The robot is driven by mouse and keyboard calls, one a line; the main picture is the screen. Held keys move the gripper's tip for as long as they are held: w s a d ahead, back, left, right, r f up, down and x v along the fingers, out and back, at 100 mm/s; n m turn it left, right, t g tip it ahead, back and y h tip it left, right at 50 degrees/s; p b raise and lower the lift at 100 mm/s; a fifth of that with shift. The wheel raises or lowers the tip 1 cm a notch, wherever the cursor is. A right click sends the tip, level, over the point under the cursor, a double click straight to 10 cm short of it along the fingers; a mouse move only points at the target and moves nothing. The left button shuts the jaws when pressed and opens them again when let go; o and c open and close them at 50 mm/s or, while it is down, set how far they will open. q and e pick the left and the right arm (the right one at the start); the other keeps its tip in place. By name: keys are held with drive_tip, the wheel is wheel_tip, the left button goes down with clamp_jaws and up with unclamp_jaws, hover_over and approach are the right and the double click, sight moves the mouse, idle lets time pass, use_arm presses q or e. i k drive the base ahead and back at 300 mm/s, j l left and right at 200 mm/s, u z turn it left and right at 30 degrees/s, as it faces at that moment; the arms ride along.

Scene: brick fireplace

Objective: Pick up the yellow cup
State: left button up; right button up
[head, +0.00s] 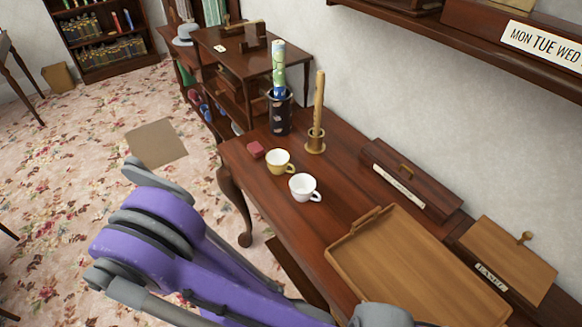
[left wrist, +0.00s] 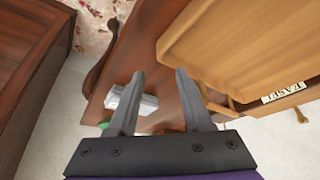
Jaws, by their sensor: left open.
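The yellow cup (head: 279,162) stands upright on the wooden table (head: 345,185) in the head view, near its left end. A white cup (head: 303,188) stands just in front and to the right of it. In the left wrist view my left gripper (left wrist: 159,73) is open, with nothing between its fingers. No cup can be made out in that view. My purple left arm crosses the lower left of the head view. My right gripper is not in view.
A wooden tray (head: 340,262) lies right of the cups. A long wooden box (head: 412,178) lies along the wall. A shelf (head: 450,38) overhangs the table.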

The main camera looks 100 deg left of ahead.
sight(278, 160)
drive_tip(key=u, duration=3.7)
drive_tip(key=i+j+u, duration=0.2)
drive_tip(key=i+j, duration=0.35)
drive_tip(key=j, duration=0.1)
